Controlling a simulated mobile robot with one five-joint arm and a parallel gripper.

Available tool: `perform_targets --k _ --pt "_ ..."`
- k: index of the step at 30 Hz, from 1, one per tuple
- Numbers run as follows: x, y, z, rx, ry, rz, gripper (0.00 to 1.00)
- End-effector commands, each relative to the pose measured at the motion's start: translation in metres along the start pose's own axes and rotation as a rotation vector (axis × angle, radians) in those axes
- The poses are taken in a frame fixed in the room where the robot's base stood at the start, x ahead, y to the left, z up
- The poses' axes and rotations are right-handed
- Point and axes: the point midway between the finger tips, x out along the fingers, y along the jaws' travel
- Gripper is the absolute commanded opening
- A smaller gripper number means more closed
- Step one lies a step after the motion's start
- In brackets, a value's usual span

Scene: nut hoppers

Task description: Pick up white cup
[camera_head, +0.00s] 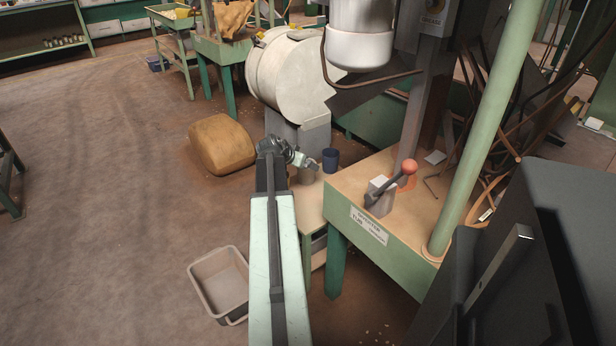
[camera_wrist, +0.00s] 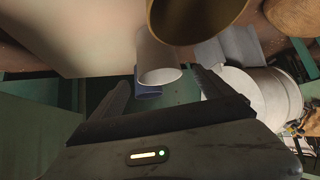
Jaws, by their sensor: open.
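The white cup (camera_wrist: 160,62) shows in the wrist view, in the gap ahead of my gripper's fingers. My gripper (camera_wrist: 162,80) is open, with one dark finger to each side of the cup's image; I see no contact. A blue cup (camera_wrist: 148,94) is partly hidden behind the white cup, and a brown-gold round vessel (camera_wrist: 195,14) is close at the top. In the head view my gripper (camera_head: 308,162) is above the small bench, over a greyish cup (camera_head: 307,175) that I cannot identify for sure. The blue cup (camera_head: 331,160) stands to its right.
The small bench (camera_head: 312,207) adjoins a green-edged worktable (camera_head: 345,190) with a red-knobbed lever (camera_head: 408,167). A big pale drum (camera_head: 285,75) stands behind. A grey bin (camera_head: 220,285) and a tan sack (camera_head: 221,144) are on the floor. The left floor is mostly clear.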

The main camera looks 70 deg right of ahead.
Motion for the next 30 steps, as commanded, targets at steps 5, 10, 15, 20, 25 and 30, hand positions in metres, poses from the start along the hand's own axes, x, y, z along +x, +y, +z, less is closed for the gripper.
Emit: perform_targets --k 5,10,15,20,25,30 --pt "0.036 0.003 0.007 0.001 0.000 0.002 0.91" --pt "0.050 0.003 0.003 0.000 0.000 0.000 0.91" --pt "0.047 0.003 0.002 0.000 0.000 0.000 0.85" --pt "0.047 0.004 0.002 0.000 0.000 0.001 0.41" --pt "0.047 0.004 0.002 0.001 0.000 0.001 0.28" --pt "0.045 0.004 0.000 0.001 0.000 0.001 0.28"
